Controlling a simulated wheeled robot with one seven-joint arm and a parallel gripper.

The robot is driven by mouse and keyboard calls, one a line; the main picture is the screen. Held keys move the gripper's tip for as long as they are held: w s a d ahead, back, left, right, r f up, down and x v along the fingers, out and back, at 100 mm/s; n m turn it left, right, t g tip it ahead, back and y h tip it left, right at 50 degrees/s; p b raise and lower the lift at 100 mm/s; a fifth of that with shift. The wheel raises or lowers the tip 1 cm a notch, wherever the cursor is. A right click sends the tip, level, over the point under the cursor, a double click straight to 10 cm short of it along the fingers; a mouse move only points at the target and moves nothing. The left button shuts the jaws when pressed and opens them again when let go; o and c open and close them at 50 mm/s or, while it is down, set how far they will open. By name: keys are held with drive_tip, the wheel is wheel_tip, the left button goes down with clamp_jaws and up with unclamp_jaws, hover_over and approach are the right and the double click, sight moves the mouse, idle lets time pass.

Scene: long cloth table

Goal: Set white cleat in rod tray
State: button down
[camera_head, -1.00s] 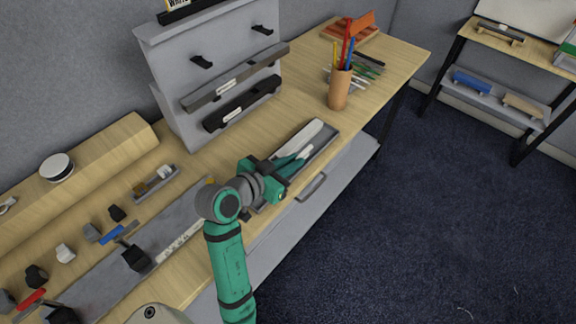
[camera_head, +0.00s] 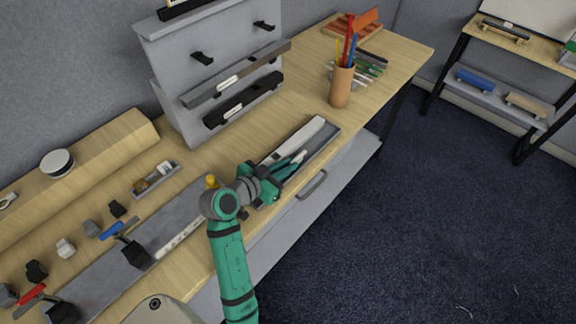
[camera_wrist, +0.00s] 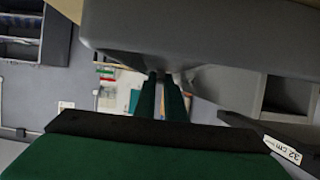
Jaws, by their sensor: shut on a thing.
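The white cleat (camera_head: 303,137) is a long pale bar in the head view. It lies lengthwise along the left side of the grey rod tray (camera_head: 329,146), near the table's front edge. My gripper (camera_head: 299,160) is low over the tray, with its green fingers closed against the cleat. The gripper hides the near end of the cleat and part of the tray, so I cannot tell whether the cleat rests fully on the tray floor. In the wrist view the two green fingers (camera_wrist: 164,82) are close together, below a large grey surface.
A grey rack (camera_head: 172,92) with a grey bar and a black bar stands behind the tray. A cup of pencils (camera_head: 341,88) stands to the right. Small blocks, a small parts tray (camera_head: 150,187) and a long grey plate (camera_head: 110,270) lie to the left. A drawer handle (camera_head: 312,184) is below.

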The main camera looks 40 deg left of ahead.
drive_tip(key=c, duration=2.1)
unclamp_jaws()
drive_tip(key=shift+s+a, duration=0.1)
drive_tip(key=shift+s+r, duration=0.15)
drive_tip(key=shift+s, duration=0.1)
drive_tip(key=v, duration=1.1)
drive_tip(key=shift+s, duration=0.2)
